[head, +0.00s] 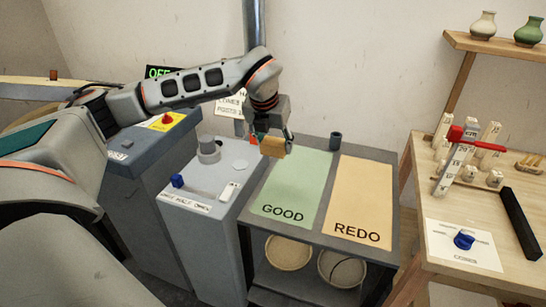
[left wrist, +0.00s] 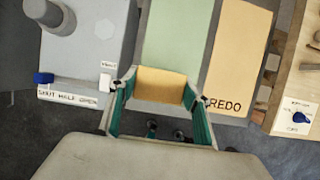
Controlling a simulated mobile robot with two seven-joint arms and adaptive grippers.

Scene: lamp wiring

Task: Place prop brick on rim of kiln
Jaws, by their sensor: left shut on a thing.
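The prop brick, a tan-yellow block (head: 273,148), is held by my left gripper (head: 272,138). In the left wrist view the brick (left wrist: 160,84) sits between the two green-lined fingers, which are shut on it. It hangs over the far left part of the green GOOD area, clear of the kiln. My right gripper is in neither view.
A grey cabinet (head: 222,180) with a blue slider knob and a vertical pipe stands left of the GOOD/REDO table (head: 385,245). A grey control box (head: 135,160) with a red knob stands farther left. A wooden bench (head: 435,200) with white cones stands right.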

